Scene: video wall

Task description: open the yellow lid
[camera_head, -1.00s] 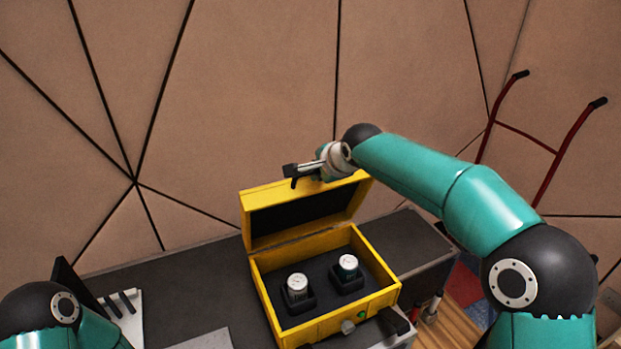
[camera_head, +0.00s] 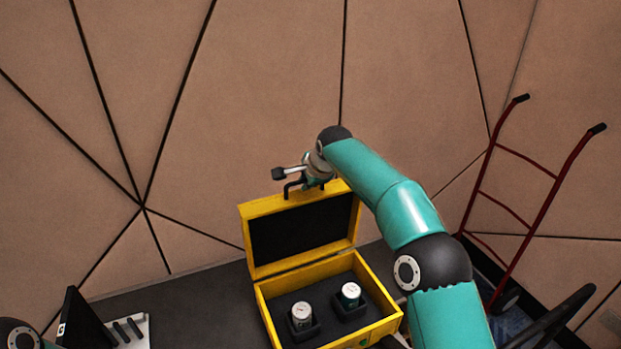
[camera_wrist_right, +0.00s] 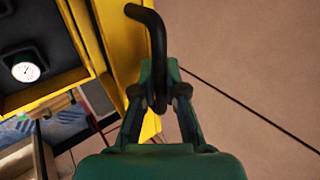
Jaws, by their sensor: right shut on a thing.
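The yellow case (camera_head: 266,300) stands open on a dark table, with two small white-topped round items in its black inside. Its yellow lid (camera_head: 250,238) is raised at the back and shows its black lining; the lid also fills part of the right wrist view (camera_wrist_right: 118,30). My right gripper (camera_head: 290,182) is at the lid's upper edge. In the right wrist view the gripper (camera_wrist_right: 160,95) is shut on the black lid handle (camera_wrist_right: 155,35). My left arm shows only at the lower left corner; its gripper is out of view.
A black and white object (camera_head: 82,318) stands on the dark table (camera_head: 190,305) left of the case. A red hand truck (camera_head: 520,215) leans at the right. The panelled brown wall (camera_head: 270,90) rises behind the case.

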